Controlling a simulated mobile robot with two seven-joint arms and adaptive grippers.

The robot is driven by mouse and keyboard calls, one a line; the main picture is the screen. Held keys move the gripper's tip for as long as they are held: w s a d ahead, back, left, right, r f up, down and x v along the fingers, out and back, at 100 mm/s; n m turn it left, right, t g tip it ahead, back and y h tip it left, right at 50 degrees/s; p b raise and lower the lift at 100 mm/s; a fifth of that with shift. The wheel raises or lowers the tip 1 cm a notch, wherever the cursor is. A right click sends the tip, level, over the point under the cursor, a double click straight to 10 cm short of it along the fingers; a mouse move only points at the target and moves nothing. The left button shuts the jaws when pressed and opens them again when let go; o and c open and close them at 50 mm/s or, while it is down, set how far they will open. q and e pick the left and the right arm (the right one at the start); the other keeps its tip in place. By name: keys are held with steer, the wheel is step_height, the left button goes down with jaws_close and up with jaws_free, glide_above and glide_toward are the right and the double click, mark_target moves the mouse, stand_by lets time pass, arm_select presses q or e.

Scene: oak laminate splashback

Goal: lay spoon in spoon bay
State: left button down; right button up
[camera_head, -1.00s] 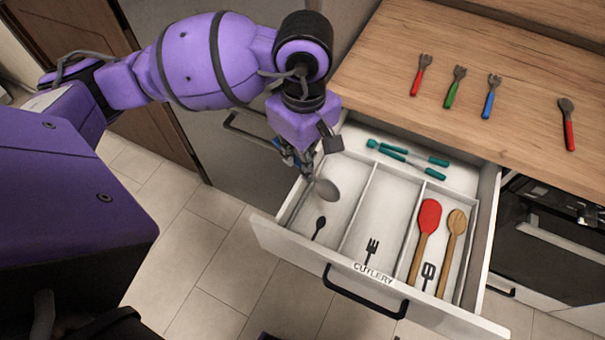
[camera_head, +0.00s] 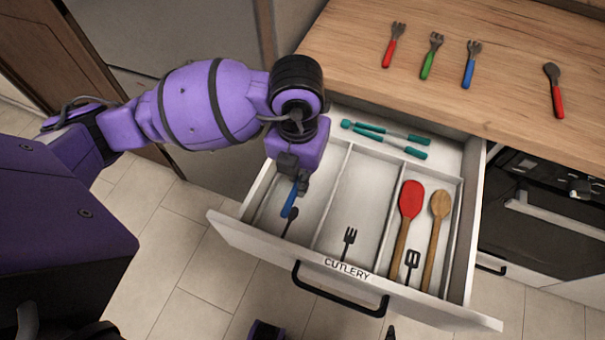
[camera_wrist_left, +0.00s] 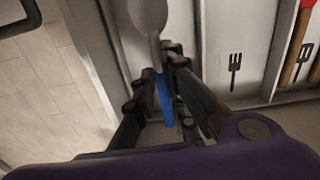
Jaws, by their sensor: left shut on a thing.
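My left gripper (camera_head: 296,182) is shut on a spoon with a blue handle (camera_head: 290,203), low over the left bay. In the left wrist view the grey spoon bowl (camera_wrist_left: 148,14) sticks out past the fingers (camera_wrist_left: 172,62), and the blue handle (camera_wrist_left: 165,100) runs back between them. In the head view the bowl is hidden. The spoon bay (camera_head: 313,217) is the drawer's left compartment, marked with a dark spoon symbol (camera_head: 290,222). I cannot tell whether the spoon touches the bay floor.
The open drawer's front (camera_head: 235,233) reads CUTLERY. The middle bay (camera_head: 358,205) holds only a fork symbol. A red spatula (camera_head: 411,200) and wooden spoon (camera_head: 440,205) lie in the right bay. Teal-handled utensils (camera_head: 385,136) lie behind. Three forks and a red-handled spoon (camera_head: 556,92) lie on the worktop.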

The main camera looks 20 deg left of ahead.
mark_target(299, 199)
arm_select(q)
step_height(299, 199, down, 9)
steer(key=shift+r, duration=0.2)
steer(key=shift+s, duration=0.1)
steer(key=shift+f+b, duration=0.2)
steer(key=shift+b, duration=0.1)
steer(key=c, duration=1.8)
jaws_free()
step_height(299, 199, up, 12)
steer(key=shift+r+p, duration=0.25)
steer(key=shift+p, duration=0.35)
